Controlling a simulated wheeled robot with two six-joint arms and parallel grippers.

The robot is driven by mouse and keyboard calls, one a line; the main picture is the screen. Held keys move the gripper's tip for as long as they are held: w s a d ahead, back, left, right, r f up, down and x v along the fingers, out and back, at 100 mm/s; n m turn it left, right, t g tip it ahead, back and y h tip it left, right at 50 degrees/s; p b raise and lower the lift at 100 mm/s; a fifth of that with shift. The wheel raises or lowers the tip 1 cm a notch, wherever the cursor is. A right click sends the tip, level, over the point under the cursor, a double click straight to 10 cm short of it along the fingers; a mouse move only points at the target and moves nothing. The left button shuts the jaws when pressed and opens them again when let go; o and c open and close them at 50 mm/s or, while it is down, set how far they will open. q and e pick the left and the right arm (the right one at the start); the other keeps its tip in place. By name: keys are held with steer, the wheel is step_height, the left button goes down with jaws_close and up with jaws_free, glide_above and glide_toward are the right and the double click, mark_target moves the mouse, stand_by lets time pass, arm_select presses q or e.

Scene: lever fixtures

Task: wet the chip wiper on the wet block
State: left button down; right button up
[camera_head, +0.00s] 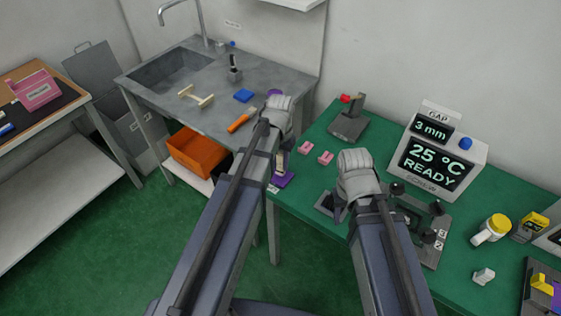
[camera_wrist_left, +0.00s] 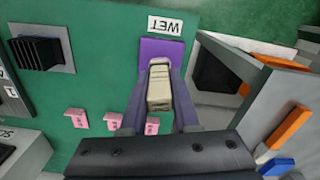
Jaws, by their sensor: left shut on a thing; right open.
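The wet block is a purple pad with a WET label, seen in the left wrist view (camera_wrist_left: 162,48) and partly behind my left arm in the head view (camera_head: 285,181). My left gripper (camera_wrist_left: 160,90) is shut on the chip wiper (camera_wrist_left: 159,84), a cream block between its two fingers. The wiper's far end overlaps the wet block's near edge in the left wrist view; I cannot tell whether they touch. My right gripper (camera_head: 340,210) is open and empty, low over the green table, its fingers mostly hidden by the wrist.
Pink pieces (camera_head: 305,147) lie on the green table behind my grippers. A black ribbed block (camera_wrist_left: 36,53) on a grey plate stands beside the wet block. The gauge display (camera_head: 437,158) stands at the right. The sink bench (camera_head: 215,110) is at the left, across a gap.

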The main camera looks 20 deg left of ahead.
mark_target(280, 154)
arm_select(q)
steer(key=shift+r+p, duration=2.65)
steer(key=shift+r, duration=0.3)
steer(key=shift+f, duration=0.1)
